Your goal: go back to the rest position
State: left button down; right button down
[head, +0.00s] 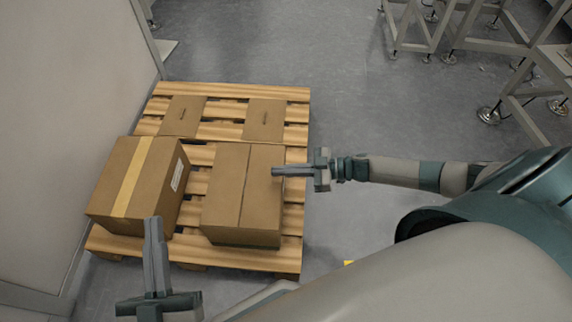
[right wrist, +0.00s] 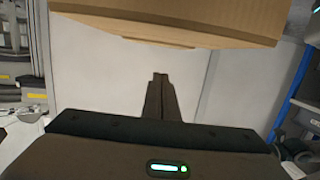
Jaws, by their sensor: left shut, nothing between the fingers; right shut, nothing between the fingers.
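My left gripper (head: 154,231) is in the lower left of the head view, shut and empty, its fingers pointing up the picture in front of the taped carton. My right gripper (head: 278,171) comes in from the right, shut and empty, with its fingertips at the right edge of the plain carton's top in the picture. I cannot tell whether it touches the carton. In the right wrist view the shut fingers (right wrist: 160,80) point at a pale wall, with a cardboard surface (right wrist: 180,20) across the top.
A wooden pallet (head: 290,262) holds a taped carton (head: 120,180) with a white label, a plain carton (head: 228,190), and two flat cardboard pieces (head: 183,115) (head: 264,119) at the back. A wall (head: 70,90) stands on the left. Metal frames (head: 500,45) stand upper right. The floor (head: 290,50) beyond the pallet is clear.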

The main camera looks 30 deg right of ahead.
jog(key=shift+s+d+r, duration=0.15)
jog(key=shift+s+d, duration=0.15)
jog(key=shift+d, duration=0.2)
